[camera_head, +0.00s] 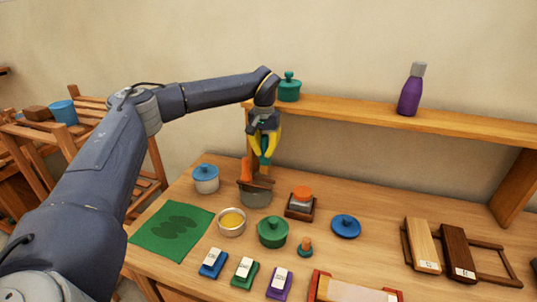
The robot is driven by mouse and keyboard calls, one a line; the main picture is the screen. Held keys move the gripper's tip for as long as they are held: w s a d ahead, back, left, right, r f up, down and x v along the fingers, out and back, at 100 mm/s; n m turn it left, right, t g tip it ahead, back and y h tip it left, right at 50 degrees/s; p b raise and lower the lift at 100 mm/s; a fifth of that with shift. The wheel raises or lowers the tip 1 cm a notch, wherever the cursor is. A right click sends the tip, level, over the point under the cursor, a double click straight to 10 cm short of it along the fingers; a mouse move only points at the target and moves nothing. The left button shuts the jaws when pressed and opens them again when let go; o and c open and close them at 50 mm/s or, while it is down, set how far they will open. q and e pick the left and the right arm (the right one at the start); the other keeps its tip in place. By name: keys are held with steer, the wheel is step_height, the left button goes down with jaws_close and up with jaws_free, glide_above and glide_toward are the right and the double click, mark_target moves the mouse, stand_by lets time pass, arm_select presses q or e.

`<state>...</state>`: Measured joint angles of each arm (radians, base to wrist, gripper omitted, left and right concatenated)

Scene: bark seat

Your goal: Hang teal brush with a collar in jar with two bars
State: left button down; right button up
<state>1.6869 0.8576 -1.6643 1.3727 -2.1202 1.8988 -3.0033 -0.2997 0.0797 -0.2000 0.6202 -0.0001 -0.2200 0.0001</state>
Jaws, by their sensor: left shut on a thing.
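My left gripper (265,151) has yellow fingers and points down over the back of the table. It is shut on the teal brush (265,160), which hangs below the fingers above the jar. The jar (256,199) is grey with brown bars across its top. An orange brush (246,169) stands upright at the jar's left side. I cannot tell whether the teal brush's lower end touches the bars or is inside the jar, and its collar is not clear. My right gripper is not in view.
Close by are a white pot with a blue lid (205,179), a bowl of yellow liquid (231,222), a green pot (272,232) and an orange-lidded jar (301,199). A shelf (350,112) runs behind. A green mat (172,231) lies left.

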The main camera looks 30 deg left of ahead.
mark_target(265, 159)
arm_select(q)
steer(key=shift+f, duration=4.7)
steer(key=shift+f, duration=0.55)
steer(key=c, duration=1)
jaws_free()
steer(key=shift+c, duration=0.2)
steer(key=shift+r, duration=3.5)
